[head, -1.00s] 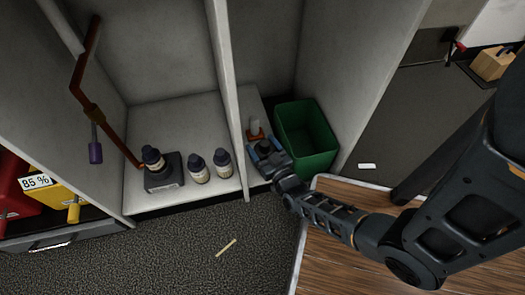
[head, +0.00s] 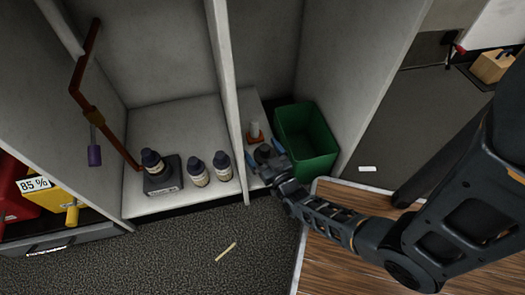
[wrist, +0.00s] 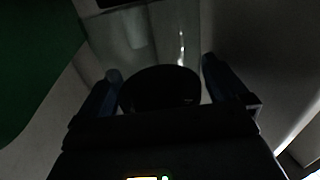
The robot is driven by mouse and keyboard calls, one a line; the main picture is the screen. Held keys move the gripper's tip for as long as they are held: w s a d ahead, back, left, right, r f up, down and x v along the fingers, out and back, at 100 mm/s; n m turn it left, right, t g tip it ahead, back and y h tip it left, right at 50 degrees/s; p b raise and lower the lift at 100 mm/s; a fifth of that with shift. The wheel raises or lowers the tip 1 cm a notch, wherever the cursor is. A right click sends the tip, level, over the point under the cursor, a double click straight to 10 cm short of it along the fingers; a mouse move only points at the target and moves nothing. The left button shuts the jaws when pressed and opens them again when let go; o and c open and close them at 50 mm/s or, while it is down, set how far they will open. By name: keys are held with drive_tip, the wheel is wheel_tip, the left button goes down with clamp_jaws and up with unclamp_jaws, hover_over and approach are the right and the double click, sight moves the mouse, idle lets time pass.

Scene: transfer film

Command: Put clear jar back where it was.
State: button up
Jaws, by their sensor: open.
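My gripper (head: 266,157) is low in the narrow right-hand bay of the shelf unit, with its blue fingers apart. A dark round top (head: 264,152), which looks like a jar's lid, stands between or just beyond the fingertips. In the wrist view the dark round top (wrist: 160,90) sits between the two open fingers, with gaps at both sides. A glassy, see-through surface (wrist: 150,40) with a bright streak shows beyond it, perhaps the clear jar's body. The picture is too dark to be sure, and the jar's lower part is hidden in the head view.
A green bin (head: 306,137) is close on the right, and a grey divider (head: 227,100) on the left. Several dark-capped bottles, one (head: 222,166) nearest the divider, stand in the left bay.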

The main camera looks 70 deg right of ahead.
drive_tip(key=p+v, duration=0.2)
drive_tip(key=v, duration=0.9)
drive_tip(key=s+a+r+n+t+y, duration=0.1)
drive_tip(key=s+a+r+n+y, duration=0.2)
drive_tip(key=a+r, duration=0.35)
drive_tip(key=s+a+r+n+t+y, duration=0.1)
drive_tip(key=a+r+n+t+y, duration=0.1)
drive_tip(key=a+r+y, duration=0.5)
drive_tip(key=s+a+r+n+y, duration=0.1)
drive_tip(key=a+r+n, duration=0.1)
drive_tip(key=r, duration=0.8)
drive_tip(key=s+a+r+n+g+y, duration=0.1)
drive_tip(key=a+r+n, duration=0.1)
drive_tip(key=r, duration=0.9)
drive_tip(key=shift+a+r+y, duration=0.25)
drive_tip(key=shift+a+y, duration=0.15)
drive_tip(key=shift+a, duration=0.45)
